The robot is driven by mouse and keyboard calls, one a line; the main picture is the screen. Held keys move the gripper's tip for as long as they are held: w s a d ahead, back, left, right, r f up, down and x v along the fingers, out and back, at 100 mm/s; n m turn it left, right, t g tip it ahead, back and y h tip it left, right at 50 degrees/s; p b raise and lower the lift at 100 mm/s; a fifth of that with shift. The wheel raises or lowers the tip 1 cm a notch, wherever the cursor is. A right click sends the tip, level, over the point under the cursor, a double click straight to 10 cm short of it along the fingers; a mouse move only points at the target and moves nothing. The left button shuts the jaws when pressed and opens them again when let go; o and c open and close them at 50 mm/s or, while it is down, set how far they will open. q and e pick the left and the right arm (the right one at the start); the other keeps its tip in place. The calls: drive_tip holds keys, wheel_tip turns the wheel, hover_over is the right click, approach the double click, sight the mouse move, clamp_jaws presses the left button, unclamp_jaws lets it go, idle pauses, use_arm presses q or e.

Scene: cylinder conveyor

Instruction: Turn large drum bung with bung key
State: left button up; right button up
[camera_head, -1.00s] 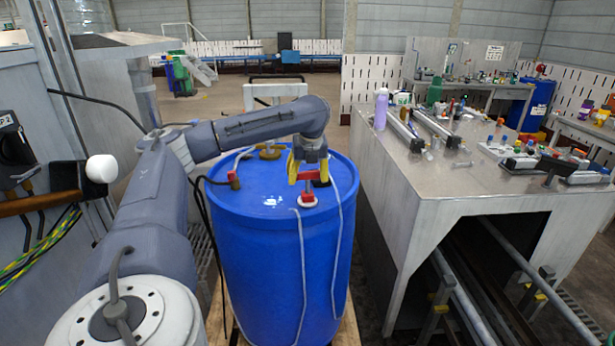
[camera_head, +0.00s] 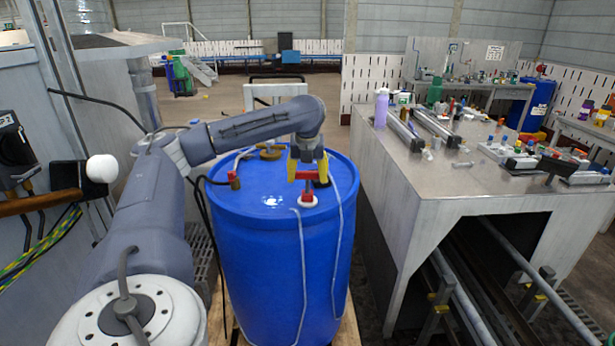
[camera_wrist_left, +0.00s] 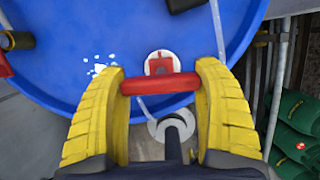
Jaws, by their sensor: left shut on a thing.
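The blue drum (camera_head: 265,260) stands upright in front of me; its top also shows in the left wrist view (camera_wrist_left: 120,30). A white bung (camera_head: 308,202) sits near the front right of its lid; the left wrist view shows it (camera_wrist_left: 161,57) too. The bung key, with a red crossbar (camera_wrist_left: 161,84), stands over the bung; its lower red part (camera_head: 308,194) is at the bung. My left gripper (camera_head: 308,172), with yellow fingers, is shut on the red crossbar from above. Whether the key is fully seated is hard to tell. My right gripper is not in view.
A brass fitting (camera_head: 270,153) and a red-tipped hose fitting (camera_head: 234,181) are on the lid. Thin pale lines run over the drum. A metal workbench (camera_head: 440,180) with small parts stands to the right. Machinery stands close on the left.

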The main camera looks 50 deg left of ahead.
use_arm(q)
drive_tip(key=shift+r, duration=2.2)
